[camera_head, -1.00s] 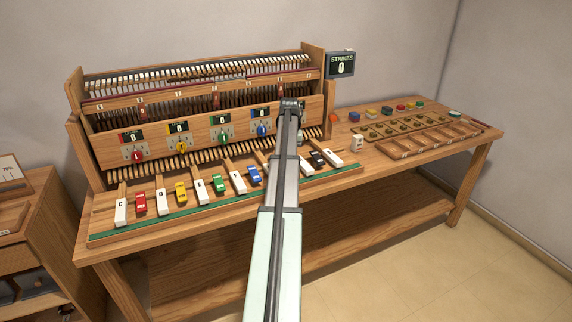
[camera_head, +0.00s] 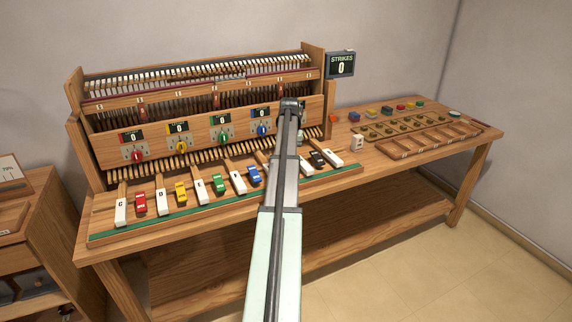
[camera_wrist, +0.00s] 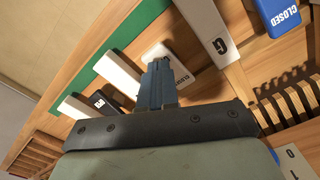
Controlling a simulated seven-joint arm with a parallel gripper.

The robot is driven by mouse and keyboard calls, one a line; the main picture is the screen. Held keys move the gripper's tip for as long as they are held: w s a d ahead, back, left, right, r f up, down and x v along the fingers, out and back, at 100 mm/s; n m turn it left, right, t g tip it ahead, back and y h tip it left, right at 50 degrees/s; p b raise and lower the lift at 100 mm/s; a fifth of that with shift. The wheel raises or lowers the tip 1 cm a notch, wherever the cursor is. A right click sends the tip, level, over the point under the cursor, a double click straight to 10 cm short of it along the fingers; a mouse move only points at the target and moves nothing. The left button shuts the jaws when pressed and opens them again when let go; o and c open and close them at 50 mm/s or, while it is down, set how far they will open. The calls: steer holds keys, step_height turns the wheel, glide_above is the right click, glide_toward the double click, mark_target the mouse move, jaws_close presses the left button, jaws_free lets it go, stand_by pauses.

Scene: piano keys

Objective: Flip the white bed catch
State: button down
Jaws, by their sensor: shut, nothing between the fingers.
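The white bed catch (camera_wrist: 157,53) shows in the wrist view as a short white block between the white G key (camera_wrist: 201,28) and another white key (camera_wrist: 118,72). Part of a "CLOSED" label shows on it, beside my fingers. My gripper (camera_wrist: 158,66) is shut and empty, with its blue-grey fingertips over the catch. The fingers cover part of it, and I cannot tell whether they touch it. In the head view my arm hides the catch and most of the gripper.
A blue catch (camera_wrist: 279,14) marked "CLOSED" lies beyond the G key; a black catch (camera_wrist: 103,103) lies on the other side. Upright wooden piano panels (camera_head: 201,131) stand behind the keys. Trays (camera_head: 430,138) and small coloured blocks occupy the bench's right side.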

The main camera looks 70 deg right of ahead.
steer(key=shift+f, duration=1.2)
stand_by(1.1)
steer(key=shift+r, duration=3.5)
